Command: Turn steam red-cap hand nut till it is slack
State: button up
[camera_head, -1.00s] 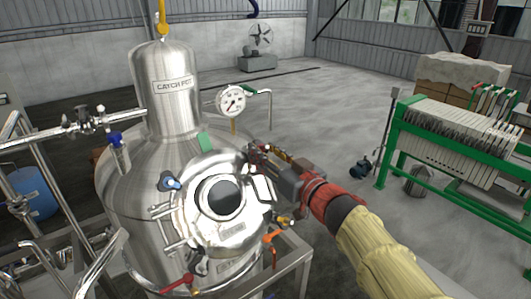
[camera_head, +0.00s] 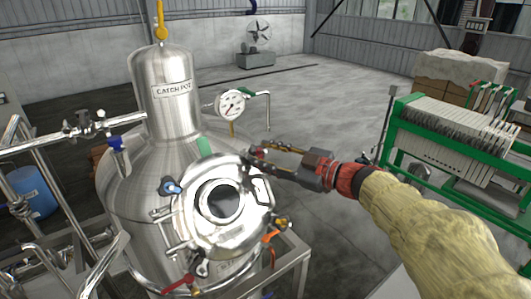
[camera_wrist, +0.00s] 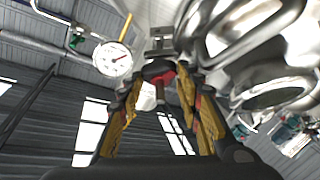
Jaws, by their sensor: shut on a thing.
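The steel catch pot (camera_head: 172,115) stands at the left in the head view, with a round manway lid (camera_head: 235,228) on its shoulder. Hand nuts with coloured caps sit around the lid rim, among them a blue one (camera_head: 171,187). My gripper (camera_head: 256,155) reaches in from the right to the lid's upper right rim. In the wrist view my gripper (camera_wrist: 160,80) has its two yellow-sided fingers closed in on a hand nut with a red cap (camera_wrist: 167,78). The fingers and a dark part cover much of the nut. Its label cannot be read.
A pressure gauge (camera_head: 231,103) on a bent pipe stands just behind my gripper. A green-framed filter press (camera_head: 455,140) stands at the right.

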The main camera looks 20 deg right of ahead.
jog(key=n, duration=0.1)
jog(key=n+g+p, duration=0.1)
jog(key=n, duration=0.1)
jog(key=n+g+y, duration=0.1)
jog(key=shift+w+d+r+n, duration=0.15)
jog(key=shift+w+r+n, duration=0.05)
jog(key=shift+r+n, duration=0.1)
jog(key=n+g+p, duration=0.1)
jog(key=n, duration=0.1)
jog(key=n+g+p, duration=0.1)
jog(key=n, duration=0.1)
jog(key=shift+w+r+g, duration=0.1)
jog(key=shift+r+g, duration=0.05)
jog(key=shift+g, duration=0.15)
jog(key=n+g+p, duration=0.1)
jog(key=n, duration=0.1)
jog(key=n+g+h+p, duration=0.1)
jog(key=n+p, duration=0.1)
jog(key=shift+w+r, duration=0.1)
jog(key=shift+r, duration=0.1)
jog(key=shift+n+g+h+p, duration=0.65)
jog(key=shift+n+p, duration=0.4)
jog(key=shift+n, duration=0.45)
jog(key=o, duration=1.1)
jog(key=shift+c, duration=0.2)
jog(key=shift+o, duration=0.5)
jog(key=shift+r, duration=0.1)
